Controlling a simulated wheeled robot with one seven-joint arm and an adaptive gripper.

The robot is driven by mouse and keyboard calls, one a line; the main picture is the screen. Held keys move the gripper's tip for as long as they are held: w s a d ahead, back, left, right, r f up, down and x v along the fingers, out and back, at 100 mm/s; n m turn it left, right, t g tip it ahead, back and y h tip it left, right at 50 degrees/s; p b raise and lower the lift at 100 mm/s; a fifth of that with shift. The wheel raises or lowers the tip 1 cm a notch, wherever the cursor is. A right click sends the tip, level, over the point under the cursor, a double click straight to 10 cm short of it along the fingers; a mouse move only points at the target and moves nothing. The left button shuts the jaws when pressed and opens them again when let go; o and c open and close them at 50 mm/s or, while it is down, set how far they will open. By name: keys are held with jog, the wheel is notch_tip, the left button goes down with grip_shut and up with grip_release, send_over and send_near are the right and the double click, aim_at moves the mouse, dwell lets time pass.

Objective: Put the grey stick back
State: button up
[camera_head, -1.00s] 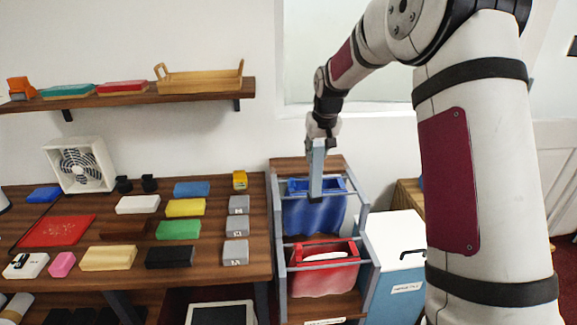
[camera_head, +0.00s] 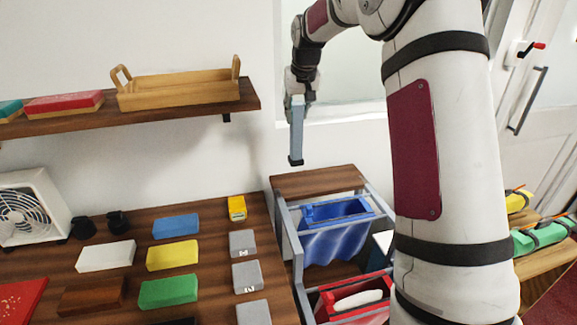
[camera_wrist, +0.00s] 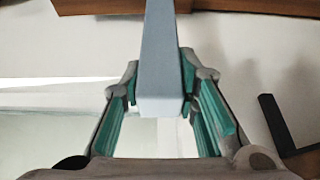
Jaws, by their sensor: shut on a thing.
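The grey stick (camera_head: 297,130) is a long blue-grey bar with a dark lower end. It hangs upright from my gripper (camera_head: 299,92), in the air above the rack by the wall. In the wrist view the grey stick (camera_wrist: 160,70) sits between the green-padded fingers of my gripper (camera_wrist: 163,88), which are shut on it. Several grey blocks with small marks stand in a column on the counter, among them one grey block (camera_head: 247,277) and another grey block (camera_head: 242,242).
A grey-framed rack (camera_head: 283,222) holds a blue bag (camera_head: 333,240) and a red bag (camera_head: 345,299). The wooden counter (camera_head: 215,222) carries coloured blocks and a yellow item (camera_head: 237,208). A wall shelf (camera_head: 180,112) with a wooden tray (camera_head: 180,92) is to the left of my gripper.

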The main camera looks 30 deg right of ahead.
aim_at(296, 140)
notch_tip(296, 140, down, 9)
jog(key=shift+p, duration=0.85)
jog(key=shift+f, duration=0.2)
jog(key=o, duration=1)
jog(key=shift+r, duration=0.1)
